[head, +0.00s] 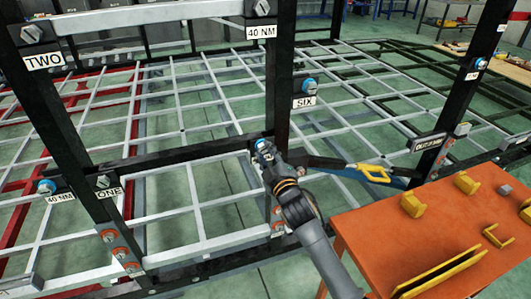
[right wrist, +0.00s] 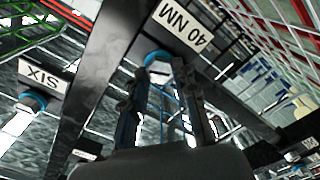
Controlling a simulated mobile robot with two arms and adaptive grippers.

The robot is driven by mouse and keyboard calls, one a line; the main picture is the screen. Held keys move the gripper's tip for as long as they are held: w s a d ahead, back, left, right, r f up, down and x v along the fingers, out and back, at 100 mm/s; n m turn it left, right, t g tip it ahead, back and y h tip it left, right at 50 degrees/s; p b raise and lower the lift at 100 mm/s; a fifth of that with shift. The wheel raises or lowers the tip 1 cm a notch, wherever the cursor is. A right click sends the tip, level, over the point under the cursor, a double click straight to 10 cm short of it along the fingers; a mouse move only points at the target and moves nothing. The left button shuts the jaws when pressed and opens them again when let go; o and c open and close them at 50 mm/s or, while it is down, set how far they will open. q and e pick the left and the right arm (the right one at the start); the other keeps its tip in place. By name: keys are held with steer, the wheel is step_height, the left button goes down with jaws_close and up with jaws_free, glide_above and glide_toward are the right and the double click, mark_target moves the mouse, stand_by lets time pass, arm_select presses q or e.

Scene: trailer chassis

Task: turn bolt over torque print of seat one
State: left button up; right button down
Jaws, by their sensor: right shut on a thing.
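My right gripper (head: 265,158) reaches up to the black upright post and is shut on a blue-collared bolt (head: 262,144) at the right end of the black crossbar. In the right wrist view the fingers (right wrist: 160,90) stand on both sides of the bolt's blue collar (right wrist: 157,57), below a "40 NM" print (right wrist: 180,27). The seat one print "ONE" (head: 108,194) is at the crossbar's left end, beside a grey bolt head (head: 103,181). A blue bolt (head: 45,187) sits above another "40 NM" print (head: 60,198). My left gripper is not in view.
Seat "SIX" (head: 304,102) has a blue bolt (head: 309,86) above its print. "TWO" (head: 44,62) is at the upper left. An orange table (head: 450,220) with yellow parts stands at the right, close to my right arm.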

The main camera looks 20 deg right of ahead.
steer(key=m, duration=0.2)
steer(key=m+p, duration=0.1)
steer(key=m, duration=0.1)
steer(key=shift+s+f+m, duration=0.1)
steer(key=shift+f+m, duration=0.3)
steer(key=m+p, duration=0.1)
steer(key=m, duration=0.2)
steer(key=shift+m, duration=0.3)
steer(key=m+p, duration=0.1)
steer(key=m, duration=0.3)
steer(key=shift+m+p, duration=0.3)
steer(key=shift+m, duration=1.7)
steer(key=c, duration=1.1)
jaws_free()
steer(key=shift+o, duration=0.3)
steer(key=shift+s+d+r, duration=0.1)
steer(key=shift+s+r, duration=0.05)
steer(key=shift+r, duration=0.1)
